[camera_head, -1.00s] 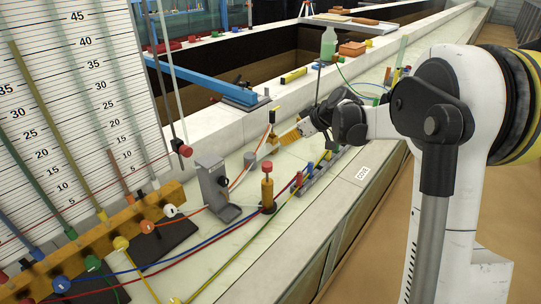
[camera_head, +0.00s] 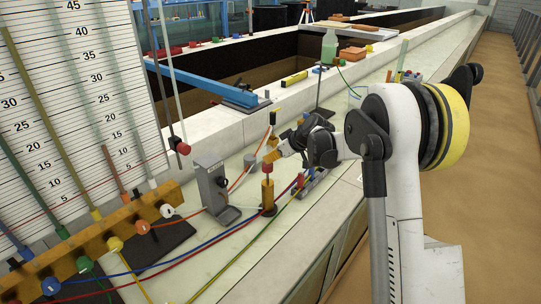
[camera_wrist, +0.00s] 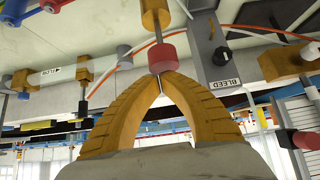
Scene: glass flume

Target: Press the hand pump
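The hand pump is a yellow cylinder (camera_head: 267,190) with a thin metal rod and a red knob (camera_head: 268,168) on top, standing upright on the pale bench ledge. In the wrist view, which is upside down, the red knob (camera_wrist: 161,57) is just beyond my fingertips, with the rod and the yellow body (camera_wrist: 155,14) behind it. My gripper (camera_head: 271,155) has yellow ribbed fingers and is just above the knob. In the wrist view my gripper's fingertips (camera_wrist: 161,76) meet, with nothing between them. I cannot tell whether they touch the knob.
A grey upright block (camera_head: 212,182) stands left of the pump; the wrist view shows a BLEED label on it. A yellow manifold with coloured knobs (camera_head: 85,240) is further left. Coloured hoses run across the ledge. A blue beam (camera_head: 200,80) spans the flume behind.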

